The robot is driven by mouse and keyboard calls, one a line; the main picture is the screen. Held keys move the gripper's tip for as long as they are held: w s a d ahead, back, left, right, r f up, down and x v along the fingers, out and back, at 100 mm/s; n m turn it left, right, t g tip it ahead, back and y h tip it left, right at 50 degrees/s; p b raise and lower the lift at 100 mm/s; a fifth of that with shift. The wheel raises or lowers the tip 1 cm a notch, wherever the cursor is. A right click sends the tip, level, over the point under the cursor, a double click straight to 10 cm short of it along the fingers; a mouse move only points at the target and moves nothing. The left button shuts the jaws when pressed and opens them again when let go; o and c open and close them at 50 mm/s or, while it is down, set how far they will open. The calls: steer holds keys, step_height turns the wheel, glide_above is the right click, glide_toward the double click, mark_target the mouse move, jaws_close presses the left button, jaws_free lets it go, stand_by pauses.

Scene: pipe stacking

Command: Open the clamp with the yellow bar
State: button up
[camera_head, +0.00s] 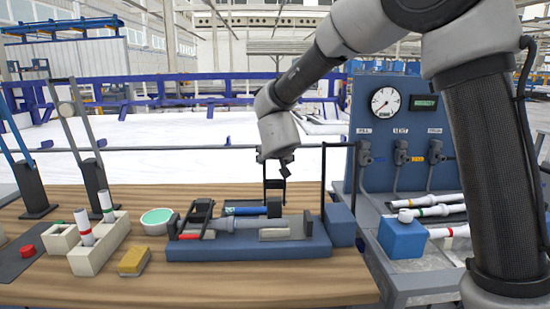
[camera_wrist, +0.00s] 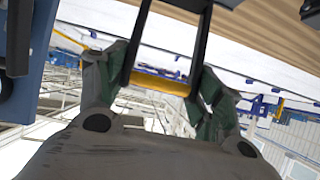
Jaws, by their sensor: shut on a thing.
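My gripper (camera_head: 280,166) is above the right half of the blue fixture (camera_head: 235,252) on the wooden table. In the wrist view my gripper (camera_wrist: 158,74) has its two green-grey fingers at the ends of the yellow bar (camera_wrist: 160,84), shut on it. The bar spans the two black arms of the clamp (camera_wrist: 200,50). In the head view the clamp's black arms (camera_head: 284,192) stand roughly upright under my gripper, and the yellow bar cannot be made out. A grey pipe (camera_head: 250,223) lies along the fixture. A second black clamp (camera_head: 200,213) is at the fixture's left end.
To the left are a yellow sponge (camera_head: 133,262), a round green-topped dish (camera_head: 157,220) and a beige holder (camera_head: 92,258) with pipes. A gauge panel (camera_head: 402,125) stands behind right.

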steer(key=shift+w+r, duration=0.15)
steer(key=shift+r, duration=0.05)
steer(key=o, duration=1)
steer(key=shift+o, duration=1.3)
steer(key=shift+f, duration=0.15)
steer(key=v, duration=1.2)
